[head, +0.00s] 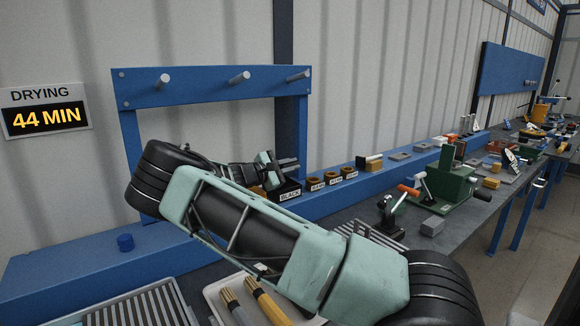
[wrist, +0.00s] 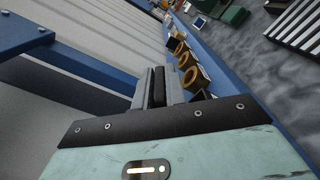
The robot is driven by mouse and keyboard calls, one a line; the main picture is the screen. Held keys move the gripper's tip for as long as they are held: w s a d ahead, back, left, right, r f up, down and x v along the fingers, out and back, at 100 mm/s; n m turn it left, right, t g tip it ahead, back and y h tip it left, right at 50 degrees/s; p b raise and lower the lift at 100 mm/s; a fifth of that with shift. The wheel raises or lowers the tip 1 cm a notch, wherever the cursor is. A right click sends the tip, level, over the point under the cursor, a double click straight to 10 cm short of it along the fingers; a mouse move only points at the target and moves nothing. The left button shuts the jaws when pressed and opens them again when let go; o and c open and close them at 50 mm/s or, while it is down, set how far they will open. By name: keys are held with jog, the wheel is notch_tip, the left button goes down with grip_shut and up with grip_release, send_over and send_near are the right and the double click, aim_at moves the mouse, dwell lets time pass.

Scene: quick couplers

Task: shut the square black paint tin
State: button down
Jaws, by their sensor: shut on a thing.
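The square black paint tin (head: 291,188) stands on the blue ledge behind a label reading BLACK, and my gripper is directly above it in the head view. My gripper (head: 288,163) also shows in the wrist view (wrist: 160,76). It is shut on a thin black piece (wrist: 158,88) that looks like the tin's lid, held on edge between the fingers. The tin's mouth is largely hidden by my gripper, so I cannot tell whether the piece touches the tin.
Several small ochre-topped tins (head: 332,177) with labels stand in a row right of the black tin. A blue rack (head: 215,87) with pegs rises behind my arm. A tray with brushes (head: 262,300) and a green machine (head: 448,185) are on the bench.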

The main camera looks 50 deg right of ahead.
jog(key=shift+f, duration=0.15)
jog(key=c, duration=1.5)
grip_release()
jog(key=shift+a, duration=0.1)
jog(key=b+v, duration=0.3)
jog(key=v, duration=1.4)
jog(key=shift+a, duration=0.15)
